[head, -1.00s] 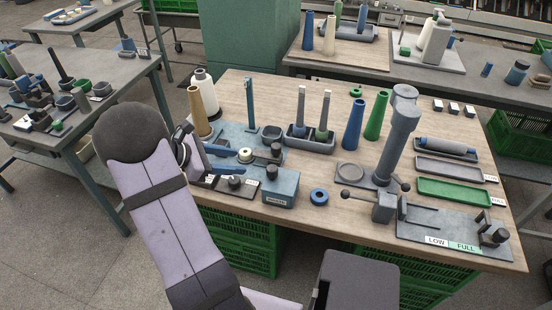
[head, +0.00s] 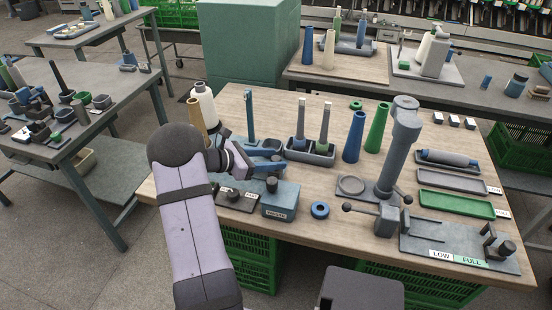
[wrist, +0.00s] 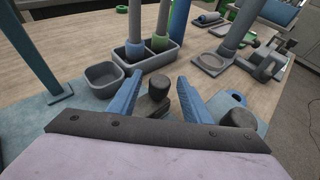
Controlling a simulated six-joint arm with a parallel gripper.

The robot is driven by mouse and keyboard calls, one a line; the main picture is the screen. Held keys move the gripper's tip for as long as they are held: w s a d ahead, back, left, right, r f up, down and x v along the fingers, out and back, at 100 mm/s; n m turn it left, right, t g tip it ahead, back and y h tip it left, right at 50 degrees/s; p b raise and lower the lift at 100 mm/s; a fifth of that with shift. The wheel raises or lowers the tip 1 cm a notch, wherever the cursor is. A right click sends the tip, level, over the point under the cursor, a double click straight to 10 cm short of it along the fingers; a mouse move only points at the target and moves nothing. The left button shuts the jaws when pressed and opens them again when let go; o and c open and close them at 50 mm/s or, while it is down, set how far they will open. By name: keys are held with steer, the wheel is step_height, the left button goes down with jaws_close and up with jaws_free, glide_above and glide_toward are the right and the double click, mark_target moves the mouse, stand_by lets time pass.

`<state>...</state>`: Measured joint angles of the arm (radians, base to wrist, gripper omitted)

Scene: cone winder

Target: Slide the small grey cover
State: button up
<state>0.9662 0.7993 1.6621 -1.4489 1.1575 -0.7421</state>
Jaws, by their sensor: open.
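My gripper (head: 272,164) is open, its blue fingers low over the blue winder unit (head: 281,198) on the wooden table. In the wrist view my gripper (wrist: 161,77) has a dark grey knobbed piece (wrist: 157,87) between its fingers; I see no clear grip on it. This piece may be the small grey cover, but I cannot tell for sure. A second dark round knob (wrist: 238,117) stands by the right finger. In the head view a dark knob (head: 272,184) shows on top of the blue unit. My wrist hides part of the unit.
A grey two-cell holder with upright spindles (head: 310,151) stands just behind. A blue post (head: 250,115) and tan and white cones stand behind my wrist. A grey column (head: 393,155) stands farther right.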

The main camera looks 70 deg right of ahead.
steer(key=shift+x, duration=1)
jaws_close()
steer(key=shift+w, duration=2.75)
jaws_free()
steer(key=shift+w, duration=0.15)
